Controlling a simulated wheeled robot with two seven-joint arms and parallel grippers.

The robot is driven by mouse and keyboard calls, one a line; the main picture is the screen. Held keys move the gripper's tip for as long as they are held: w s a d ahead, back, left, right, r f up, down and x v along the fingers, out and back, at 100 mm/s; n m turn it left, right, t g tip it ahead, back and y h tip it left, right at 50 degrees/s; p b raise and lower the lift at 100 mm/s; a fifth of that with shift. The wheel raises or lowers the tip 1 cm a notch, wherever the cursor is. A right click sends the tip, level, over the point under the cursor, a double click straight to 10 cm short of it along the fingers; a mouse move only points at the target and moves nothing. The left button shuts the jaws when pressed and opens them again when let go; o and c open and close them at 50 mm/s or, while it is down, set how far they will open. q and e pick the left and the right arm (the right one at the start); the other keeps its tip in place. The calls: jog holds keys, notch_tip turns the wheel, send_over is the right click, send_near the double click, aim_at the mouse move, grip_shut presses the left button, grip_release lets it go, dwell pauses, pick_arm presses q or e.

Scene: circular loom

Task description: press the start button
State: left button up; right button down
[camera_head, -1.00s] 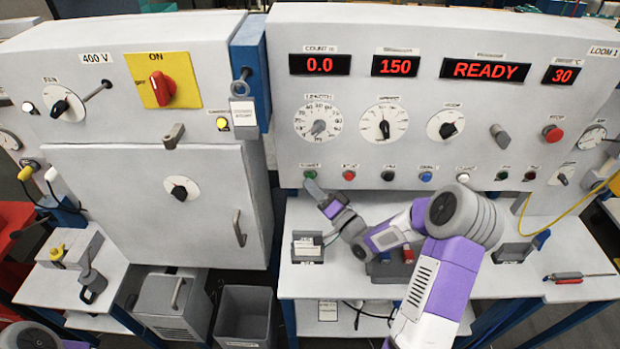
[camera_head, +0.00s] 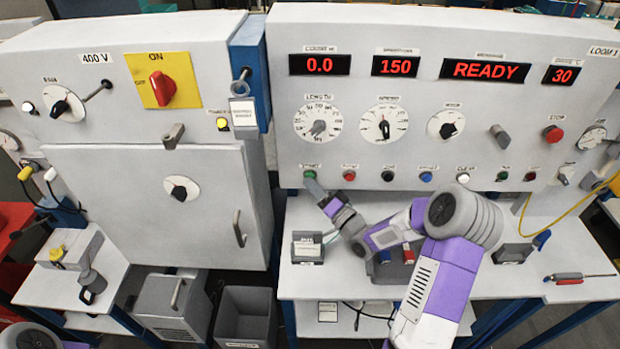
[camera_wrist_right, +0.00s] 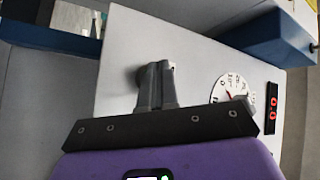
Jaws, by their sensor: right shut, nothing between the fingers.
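The start button is a small green button (camera_head: 310,174) at the left end of the lower button row on the loom panel (camera_head: 350,80). My right gripper (camera_head: 313,184) is shut and empty, its fingertips at the lower edge of the green button in the head view. Whether they touch it I cannot tell. In the right wrist view the closed fingers (camera_wrist_right: 155,72) point at the pale panel face, and a dark round shape shows partly behind them. The button's colour does not show there. My left gripper is not in view.
A red button (camera_head: 349,175) sits just right of the green one, then several more. The READY display (camera_head: 485,70) is lit above. A grey cabinet (camera_head: 110,200) with a red switch (camera_head: 162,88) stands at left. A small holder (camera_head: 307,247) stands on the table below.

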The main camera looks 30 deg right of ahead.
dwell(0.5)
jog(key=shift+s+a, duration=0.4)
jog(key=shift+s, duration=0.25)
